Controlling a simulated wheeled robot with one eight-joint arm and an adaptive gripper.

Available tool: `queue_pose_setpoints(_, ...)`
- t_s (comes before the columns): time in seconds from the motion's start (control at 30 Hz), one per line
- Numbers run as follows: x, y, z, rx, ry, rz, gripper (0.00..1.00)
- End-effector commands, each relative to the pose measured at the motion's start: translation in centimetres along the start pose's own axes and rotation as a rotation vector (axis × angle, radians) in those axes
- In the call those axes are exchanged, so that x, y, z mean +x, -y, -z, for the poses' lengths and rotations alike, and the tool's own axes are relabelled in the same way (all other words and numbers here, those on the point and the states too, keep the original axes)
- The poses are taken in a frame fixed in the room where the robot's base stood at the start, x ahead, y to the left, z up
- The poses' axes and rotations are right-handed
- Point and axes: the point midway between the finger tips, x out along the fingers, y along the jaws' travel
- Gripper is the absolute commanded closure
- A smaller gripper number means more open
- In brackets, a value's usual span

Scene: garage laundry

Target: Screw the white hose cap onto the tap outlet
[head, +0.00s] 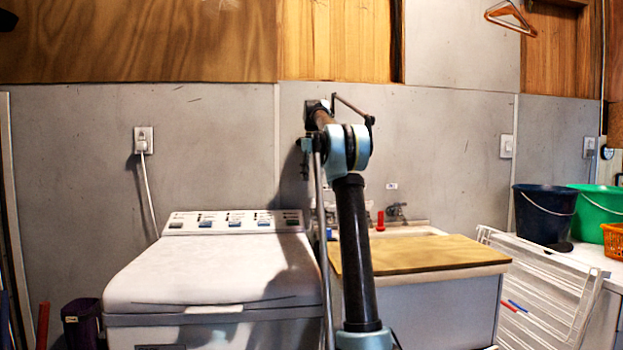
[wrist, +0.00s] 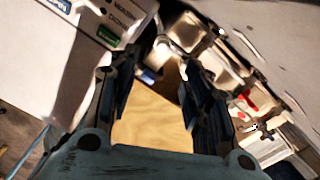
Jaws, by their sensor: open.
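My gripper (wrist: 160,74) is open in the wrist view, its two dark fingers spread apart with nothing held between them. A tan wooden board (wrist: 152,122) shows below the gap. A small blue-and-white piece (wrist: 149,75) shows near the left fingertip; I cannot tell whether it is the hose cap. In the head view a metal tap (head: 397,211) is on the wall above the sink, right of my arm. Other fittings behind my arm are partly hidden. I cannot clearly pick out the white hose cap in either view, and my fingers are not distinguishable in the head view.
A white washing machine (head: 215,275) stands left of the sink. The board (head: 425,254) covers the sink's front. A red upright object (head: 381,221) stands by the tap. A white rack (head: 540,290), a dark bucket (head: 543,212) and a green bucket (head: 597,212) are at the right.

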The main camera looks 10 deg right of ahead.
Motion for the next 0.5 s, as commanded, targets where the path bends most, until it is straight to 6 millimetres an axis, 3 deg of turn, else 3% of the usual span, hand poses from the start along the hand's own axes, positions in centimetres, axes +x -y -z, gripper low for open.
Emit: queue_pose_setpoints(0.5,3.3,0.1,0.0,0.0,0.0,0.0,0.55)
